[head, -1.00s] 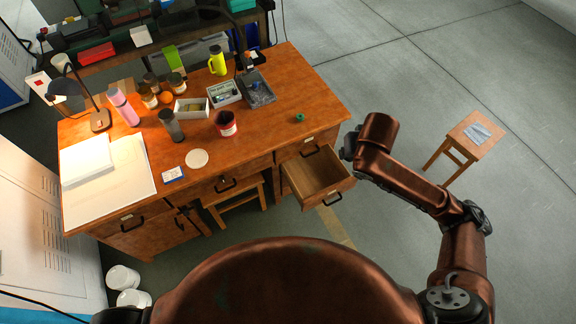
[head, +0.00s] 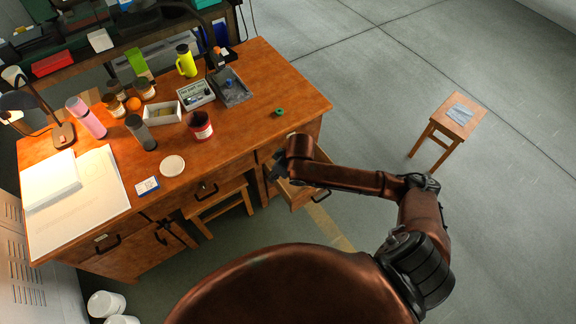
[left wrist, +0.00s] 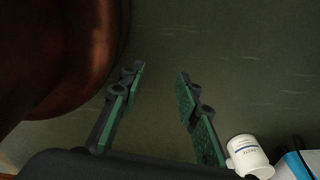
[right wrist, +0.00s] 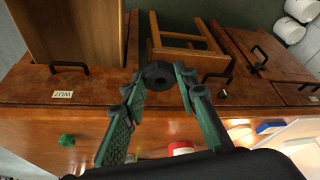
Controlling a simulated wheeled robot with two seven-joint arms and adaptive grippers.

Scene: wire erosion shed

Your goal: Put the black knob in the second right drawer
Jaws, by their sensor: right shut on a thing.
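In the head view my right gripper (head: 280,176) is at the left part of the open wooden drawer (head: 306,196) on the desk's right side, and the arm covers much of that drawer. In the right wrist view this drawer (right wrist: 75,30) is pulled out at upper left, with the knob to the right of it. My left gripper (left wrist: 157,85) is open and empty above the floor.
A stool (head: 225,195) is under the desk. A small stool (head: 455,120) stands at right on clear floor.

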